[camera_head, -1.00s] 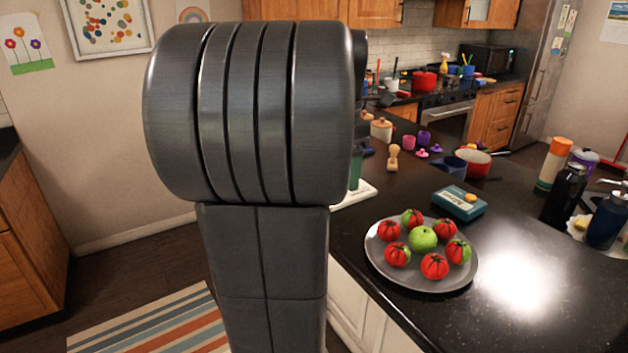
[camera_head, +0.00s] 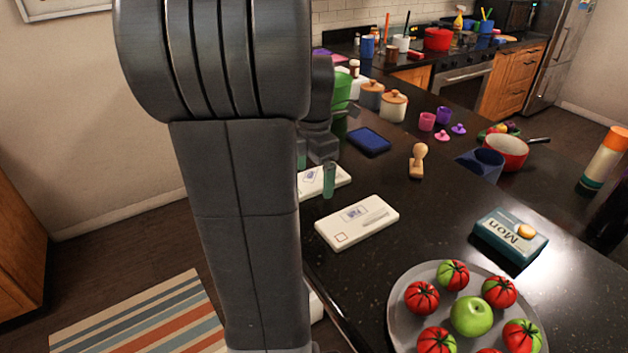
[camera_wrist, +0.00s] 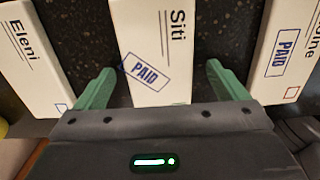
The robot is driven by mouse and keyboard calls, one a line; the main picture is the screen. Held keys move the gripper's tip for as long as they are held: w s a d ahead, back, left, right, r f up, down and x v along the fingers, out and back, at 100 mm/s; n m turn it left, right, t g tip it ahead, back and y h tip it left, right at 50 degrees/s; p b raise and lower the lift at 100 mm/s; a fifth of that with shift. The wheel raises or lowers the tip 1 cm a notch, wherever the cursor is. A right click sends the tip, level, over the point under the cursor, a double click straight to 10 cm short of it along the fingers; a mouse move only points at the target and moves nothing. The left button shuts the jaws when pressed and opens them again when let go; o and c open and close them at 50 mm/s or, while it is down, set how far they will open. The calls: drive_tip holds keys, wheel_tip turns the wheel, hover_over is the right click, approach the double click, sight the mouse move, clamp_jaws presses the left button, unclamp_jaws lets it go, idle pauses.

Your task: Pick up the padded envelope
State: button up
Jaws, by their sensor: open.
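Several white padded envelopes lie apart on the dark counter. In the wrist view, the middle one (camera_wrist: 152,40) reads "Siti" and has a blue PAID stamp. The left one (camera_wrist: 30,60) reads "Eleni", and the right one (camera_wrist: 288,50) has a partly cropped name. In the head view, one envelope (camera_head: 357,222) is in full view and another (camera_head: 330,182) is partly behind my arm and finger. My gripper (camera_wrist: 160,66) is open, its green fingers on either side of the middle envelope's near end. It also shows in the head view (camera_head: 315,167). Whether the fingers touch the envelope is unclear.
A teal box (camera_head: 512,236) and a plate (camera_head: 398,322) of red tomato-like items and a green apple are at right. A green container (camera_head: 342,90) stands behind my gripper.

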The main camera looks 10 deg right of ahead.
sight(315, 179)
drive_tip(key=shift+w+f, duration=0.1)
drive_tip(key=shift+f, duration=0.2)
drive_tip(key=c, duration=1.1)
wheel_tip(315, 179, up, 10)
drive_tip(key=shift+d+r, duration=0.1)
drive_tip(key=shift+d, duration=0.05)
